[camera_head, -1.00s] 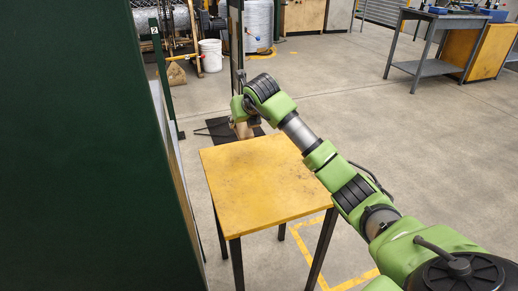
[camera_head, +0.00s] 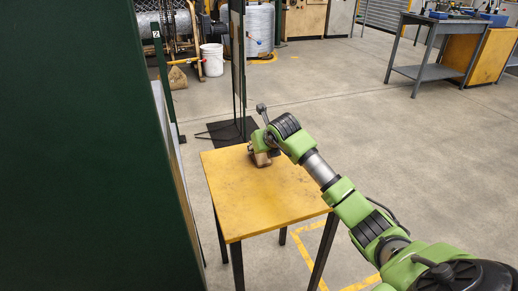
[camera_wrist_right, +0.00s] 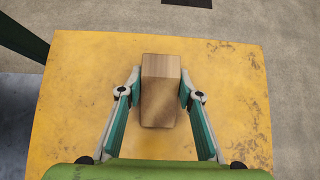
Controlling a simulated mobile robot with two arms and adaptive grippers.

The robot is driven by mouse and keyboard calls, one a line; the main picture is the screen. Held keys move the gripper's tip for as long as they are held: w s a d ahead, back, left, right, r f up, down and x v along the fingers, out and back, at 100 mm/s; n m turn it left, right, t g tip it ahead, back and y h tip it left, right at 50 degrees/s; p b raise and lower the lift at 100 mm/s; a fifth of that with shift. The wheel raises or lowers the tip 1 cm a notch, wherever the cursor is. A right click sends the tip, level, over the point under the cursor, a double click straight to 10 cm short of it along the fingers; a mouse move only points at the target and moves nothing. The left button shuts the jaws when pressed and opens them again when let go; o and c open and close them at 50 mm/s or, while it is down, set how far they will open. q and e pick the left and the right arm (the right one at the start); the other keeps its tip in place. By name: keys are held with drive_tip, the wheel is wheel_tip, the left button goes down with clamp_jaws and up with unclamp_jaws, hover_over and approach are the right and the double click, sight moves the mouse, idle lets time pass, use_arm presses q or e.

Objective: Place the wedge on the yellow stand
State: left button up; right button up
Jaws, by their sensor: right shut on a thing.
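The wedge is a light brown wooden block (camera_wrist_right: 160,95), held lengthwise between the fingers of my right gripper (camera_wrist_right: 160,84) in the right wrist view. My right gripper is shut on it. In the head view the wedge (camera_head: 263,159) shows below the gripper at the far part of the yellow stand (camera_head: 255,205). The stand's yellow top (camera_wrist_right: 85,110) lies under the wedge in the right wrist view. I cannot tell for sure whether the wedge touches the top. My left gripper is not in view.
A tall dark green panel (camera_head: 80,150) stands close on the left of the stand. A thin upright post (camera_head: 238,70) on a dark base plate stands behind it. A white bucket (camera_head: 212,60) is farther back. The stand's top is otherwise clear.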

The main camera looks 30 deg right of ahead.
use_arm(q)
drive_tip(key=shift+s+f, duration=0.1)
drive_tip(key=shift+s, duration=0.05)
use_arm(e)
drive_tip(key=o, duration=1.1)
drive_tip(key=shift+o, duration=0.2)
drive_tip(key=shift+r, duration=0.15)
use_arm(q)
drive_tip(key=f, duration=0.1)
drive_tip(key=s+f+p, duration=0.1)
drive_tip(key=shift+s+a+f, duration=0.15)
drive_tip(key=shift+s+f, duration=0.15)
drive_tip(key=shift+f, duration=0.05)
use_arm(e)
drive_tip(key=v, duration=1.1)
drive_tip(key=shift+s+r, duration=0.25)
drive_tip(key=shift+s, duration=0.1)
